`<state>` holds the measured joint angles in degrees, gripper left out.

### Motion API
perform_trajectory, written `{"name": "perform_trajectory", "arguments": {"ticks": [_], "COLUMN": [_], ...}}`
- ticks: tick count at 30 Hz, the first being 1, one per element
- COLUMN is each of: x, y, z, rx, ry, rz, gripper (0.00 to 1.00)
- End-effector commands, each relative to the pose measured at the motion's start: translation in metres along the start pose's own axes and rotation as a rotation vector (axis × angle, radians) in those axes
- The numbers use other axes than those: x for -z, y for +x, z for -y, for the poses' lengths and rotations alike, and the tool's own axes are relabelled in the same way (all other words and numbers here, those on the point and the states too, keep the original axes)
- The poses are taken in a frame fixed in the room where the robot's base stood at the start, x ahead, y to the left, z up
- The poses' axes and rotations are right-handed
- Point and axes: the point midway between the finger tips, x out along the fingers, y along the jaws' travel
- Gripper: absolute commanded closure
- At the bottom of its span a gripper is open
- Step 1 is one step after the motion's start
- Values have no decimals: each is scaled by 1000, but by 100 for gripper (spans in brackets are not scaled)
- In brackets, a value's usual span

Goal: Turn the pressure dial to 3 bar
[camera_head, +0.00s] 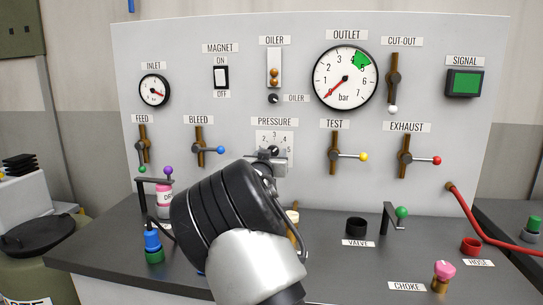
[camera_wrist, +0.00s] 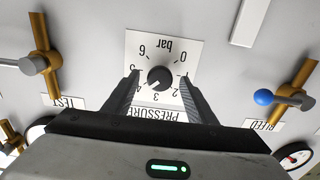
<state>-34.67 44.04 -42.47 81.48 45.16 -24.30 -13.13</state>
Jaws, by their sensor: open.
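The pressure dial is a black round knob (camera_wrist: 160,78) on a white scale plate (camera_wrist: 158,42). The plate appears upside down in the wrist view. The knob's white mark points down-left there, roughly towards the 4. My gripper (camera_wrist: 159,76) is open, with one finger on each side of the knob; I cannot tell whether they touch it. In the head view my gripper (camera_head: 270,157) is in front of the lower part of the plate (camera_head: 281,137) and partly hides the knob (camera_head: 273,150).
The outlet gauge (camera_head: 346,77) has its red needle near 0. The bleed valve (camera_head: 208,149) with blue tip and the test valve (camera_head: 347,154) with yellow tip flank the dial. The bench below holds a black valve cup (camera_head: 356,226) and a green-knobbed crank (camera_head: 397,215).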

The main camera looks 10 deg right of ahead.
Motion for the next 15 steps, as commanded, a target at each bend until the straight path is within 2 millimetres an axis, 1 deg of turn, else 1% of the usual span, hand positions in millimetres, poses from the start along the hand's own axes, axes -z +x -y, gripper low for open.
{"name": "perform_trajectory", "arguments": {"ticks": [5, 6, 13, 15], "x": [0, 0, 0, 0], "y": [0, 0, 0, 0], "z": [0, 0, 0, 0], "rx": [0, 0, 0, 0], "ry": [0, 0, 0, 0], "rz": [0, 0, 0, 0], "gripper": [49, 50, 89, 90]}}
